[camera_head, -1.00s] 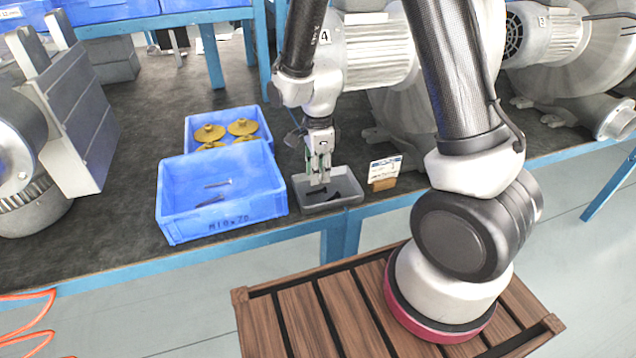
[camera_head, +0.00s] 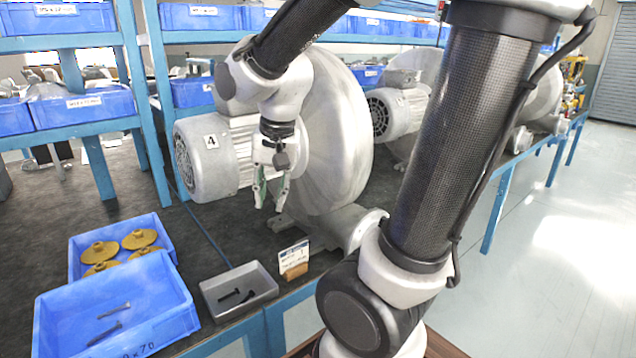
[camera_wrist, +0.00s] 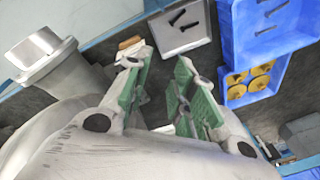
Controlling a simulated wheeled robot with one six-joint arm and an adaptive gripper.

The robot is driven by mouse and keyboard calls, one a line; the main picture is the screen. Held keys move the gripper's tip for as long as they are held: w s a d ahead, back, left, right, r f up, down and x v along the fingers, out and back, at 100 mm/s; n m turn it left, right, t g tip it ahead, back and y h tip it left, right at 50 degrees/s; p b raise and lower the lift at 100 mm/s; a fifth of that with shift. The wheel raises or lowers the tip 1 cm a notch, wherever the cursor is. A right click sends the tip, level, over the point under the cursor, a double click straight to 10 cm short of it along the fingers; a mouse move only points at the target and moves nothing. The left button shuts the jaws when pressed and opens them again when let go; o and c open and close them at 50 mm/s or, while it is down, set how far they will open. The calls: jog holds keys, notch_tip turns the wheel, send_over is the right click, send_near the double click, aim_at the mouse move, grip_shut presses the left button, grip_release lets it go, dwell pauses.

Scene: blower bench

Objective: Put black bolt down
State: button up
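Two black bolts lie in the small grey tray (camera_head: 208,292) on the bench; one bolt (camera_head: 230,295) is near the tray's middle and the other (camera_head: 248,296) is just right of it. Both bolts also show in the tray at the top of the wrist view, one here (camera_wrist: 177,17) and one beside it (camera_wrist: 189,27). My gripper (camera_head: 269,205) is open and empty, raised above and behind the tray, in front of the blower marked 4. In the wrist view my gripper (camera_wrist: 159,68) has its green-padded fingers apart with nothing between them.
A blue bin (camera_head: 165,330) holding bolts stands left of the tray. Behind it, a blue bin (camera_head: 120,228) holds yellow discs. A small card on a wooden stand (camera_head: 295,262) is right of the tray. The blower (camera_head: 325,130) is close behind my gripper.

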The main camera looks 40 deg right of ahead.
jog(key=s+d+r+n+t, duration=0.1)
jog(key=s+d+r+n, duration=0.1)
jog(key=s+n, duration=0.2)
jog(key=s+d+r+n, duration=0.2)
jog(key=s+r+n, duration=0.1)
jog(key=s, duration=0.3)
jog(key=shift+s+d+n+t, duration=0.25)
jog(key=shift+d+n+t, duration=0.15)
jog(key=shift+n, duration=0.2)
jog(key=shift+a+r, duration=0.1)
